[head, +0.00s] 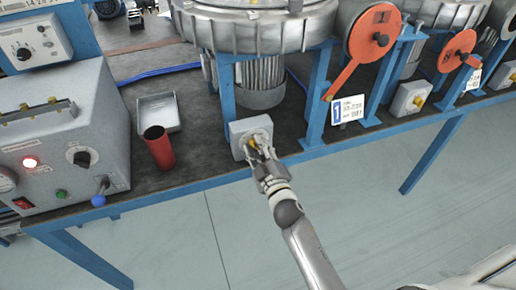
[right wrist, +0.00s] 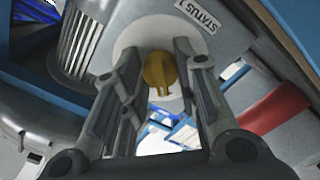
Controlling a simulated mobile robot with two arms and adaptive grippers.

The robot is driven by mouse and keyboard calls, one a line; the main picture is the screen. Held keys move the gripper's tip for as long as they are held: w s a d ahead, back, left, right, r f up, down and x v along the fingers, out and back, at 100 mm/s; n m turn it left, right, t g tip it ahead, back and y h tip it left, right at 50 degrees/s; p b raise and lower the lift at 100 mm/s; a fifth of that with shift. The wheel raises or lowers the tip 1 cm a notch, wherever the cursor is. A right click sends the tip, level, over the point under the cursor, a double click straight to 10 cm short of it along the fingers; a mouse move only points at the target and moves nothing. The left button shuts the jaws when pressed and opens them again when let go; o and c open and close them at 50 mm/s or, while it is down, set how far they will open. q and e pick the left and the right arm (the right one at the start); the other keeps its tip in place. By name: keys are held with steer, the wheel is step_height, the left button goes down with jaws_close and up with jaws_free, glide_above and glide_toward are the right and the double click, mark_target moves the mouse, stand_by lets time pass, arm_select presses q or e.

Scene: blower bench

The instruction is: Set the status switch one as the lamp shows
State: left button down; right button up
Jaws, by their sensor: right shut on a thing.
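The status switch one is a small grey box (head: 238,129) with a yellow knob, on the bench's front edge below the first blower. In the right wrist view its yellow knob (right wrist: 160,70) sits on a pale round plate, beside a STATUS label (right wrist: 198,14). My right gripper (head: 257,146) is at the switch, its fingers shut on the knob, one on each side. The knob's grip bar runs roughly up and down in the right wrist view. My left gripper is not in view.
The control box (head: 95,110) has a black dial, a green button and a blue-tipped lever. A red cup (head: 158,147) and a grey tray (head: 158,112) stand between it and the switch. More blowers with similar switch boxes (head: 409,98) stand at right. The floor in front is clear.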

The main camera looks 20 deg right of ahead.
steer(key=shift+f, duration=0.1)
steer(key=o, duration=1)
steer(key=shift+o, duration=0.2)
steer(key=s, duration=1.2)
steer(key=shift+d, duration=0.15)
steer(key=s+a+f+m+g, duration=0.15)
steer(key=s+f+g, duration=0.45)
steer(key=f, duration=1.1)
steer(key=s+f+m+g, duration=0.25)
steer(key=s+f, duration=0.45)
steer(key=f, duration=1.1)
steer(key=s+d+f+m+g, duration=0.1)
steer(key=s+d+f+g, duration=0.1)
steer(key=s+f, duration=0.3)
steer(key=s+d+f+m+g, duration=0.1)
steer(key=s+d+f+g, duration=0.2)
steer(key=s, duration=0.9)
steer(key=s+d+f+m+g, duration=0.1)
steer(key=s+d+f+g, duration=0.1)
steer(key=s+f, duration=0.4)
steer(key=s+g, duration=0.1)
steer(key=s, duration=0.2)
steer(key=shift+d+f+h+p, duration=0.3)
steer(key=shift+p, duration=0.05)
